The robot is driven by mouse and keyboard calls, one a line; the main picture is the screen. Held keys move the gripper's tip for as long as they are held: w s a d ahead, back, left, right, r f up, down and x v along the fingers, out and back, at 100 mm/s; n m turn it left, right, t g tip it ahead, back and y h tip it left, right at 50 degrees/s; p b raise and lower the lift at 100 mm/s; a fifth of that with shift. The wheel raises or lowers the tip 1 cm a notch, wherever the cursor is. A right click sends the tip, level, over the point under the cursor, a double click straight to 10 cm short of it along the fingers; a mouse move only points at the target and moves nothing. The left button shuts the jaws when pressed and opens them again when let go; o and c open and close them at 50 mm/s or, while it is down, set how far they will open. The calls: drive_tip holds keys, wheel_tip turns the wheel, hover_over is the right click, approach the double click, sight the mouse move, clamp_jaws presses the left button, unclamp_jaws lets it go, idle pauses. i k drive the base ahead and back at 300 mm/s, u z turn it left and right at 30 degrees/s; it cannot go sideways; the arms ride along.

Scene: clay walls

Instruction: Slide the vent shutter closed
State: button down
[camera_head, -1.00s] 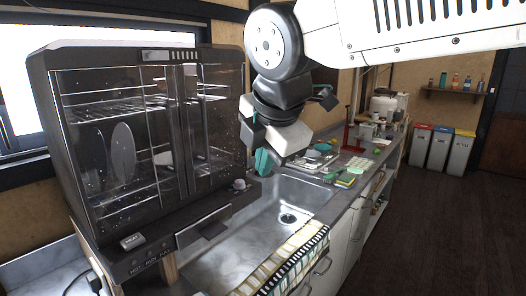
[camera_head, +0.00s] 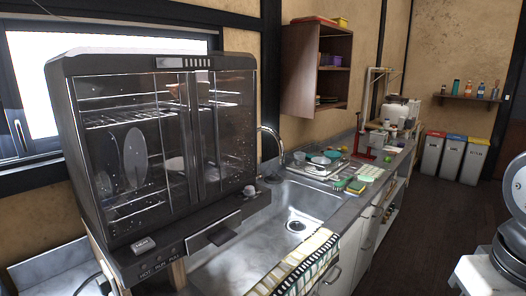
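A dark dish dryer cabinet (camera_head: 160,140) with clear doors stands at the left, beside the sink. On its top front edge is a small vent strip (camera_head: 198,63) with several dark slots on the right part. A plain pale plate, seemingly the vent shutter (camera_head: 170,62), lies at the strip's left part. The strip is small, so I cannot tell exactly how much of it is covered.
The metal sink (camera_head: 225,268) lies right of the cabinet, with a striped cloth (camera_head: 295,262) on its front edge. A wall shelf (camera_head: 301,70) hangs behind the counter. Several bins (camera_head: 448,158) stand at the far right. The floor (camera_head: 420,240) is open.

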sight(162, 62)
drive_tip(key=u, duration=1.2)
